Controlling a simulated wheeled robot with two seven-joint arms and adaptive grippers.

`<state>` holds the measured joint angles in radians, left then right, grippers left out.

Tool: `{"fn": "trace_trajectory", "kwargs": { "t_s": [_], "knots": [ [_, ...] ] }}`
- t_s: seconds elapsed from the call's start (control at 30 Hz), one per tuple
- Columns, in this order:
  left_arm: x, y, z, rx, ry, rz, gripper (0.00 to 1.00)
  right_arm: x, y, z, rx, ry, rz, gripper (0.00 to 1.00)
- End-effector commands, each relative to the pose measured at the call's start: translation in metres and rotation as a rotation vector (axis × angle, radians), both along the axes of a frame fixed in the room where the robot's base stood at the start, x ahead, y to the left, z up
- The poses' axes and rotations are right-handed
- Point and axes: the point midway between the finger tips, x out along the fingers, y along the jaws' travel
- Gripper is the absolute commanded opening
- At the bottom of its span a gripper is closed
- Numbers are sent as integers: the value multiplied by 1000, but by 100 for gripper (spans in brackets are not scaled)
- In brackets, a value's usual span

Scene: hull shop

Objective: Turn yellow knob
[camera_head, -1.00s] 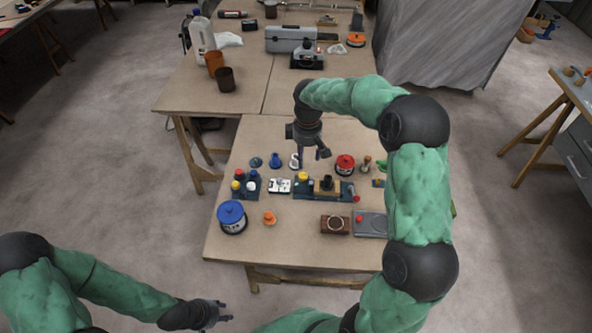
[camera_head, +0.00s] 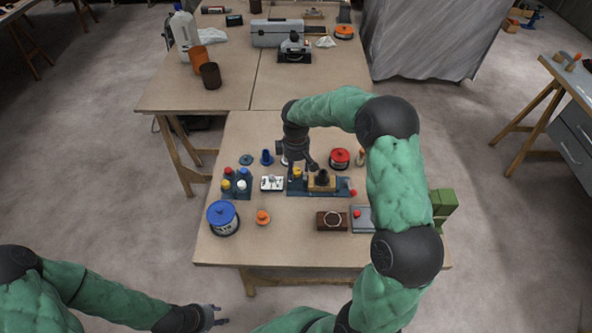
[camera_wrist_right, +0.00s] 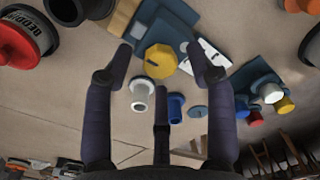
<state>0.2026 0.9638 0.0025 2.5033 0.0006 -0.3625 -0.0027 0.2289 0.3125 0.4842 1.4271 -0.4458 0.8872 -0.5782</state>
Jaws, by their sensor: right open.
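The yellow knob (camera_head: 297,172) sits at the left end of a dark blue base (camera_head: 305,191) on the table. In the right wrist view the yellow knob (camera_wrist_right: 160,61) is a faceted disc with a dark slot, seen between the fingertips. My right gripper (camera_wrist_right: 160,72) is open and points down over it, with a gap that I cannot measure; in the head view the right gripper (camera_head: 301,165) partly hides the knob. My left gripper (camera_head: 214,316) is at the lower left, away from the table; its fingers look apart.

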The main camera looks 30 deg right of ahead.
Motion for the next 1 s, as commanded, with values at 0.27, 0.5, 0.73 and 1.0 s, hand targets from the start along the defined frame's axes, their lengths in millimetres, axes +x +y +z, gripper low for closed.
{"fn": "trace_trajectory", "kwargs": {
  "t_s": [0.27,0.5,0.73,1.0],
  "knots": [
    [0,0,-2,0,0,0,38,0,0,-8,0,-1,-1,56],
    [0,0,-2,0,0,0,38,0,0,-8,0,-1,-1,31],
    [0,0,-2,0,0,0,38,0,0,-8,0,-1,-1,0],
    [0,0,-1,0,0,0,38,0,0,-8,1,-1,-43,0]
  ]
}}
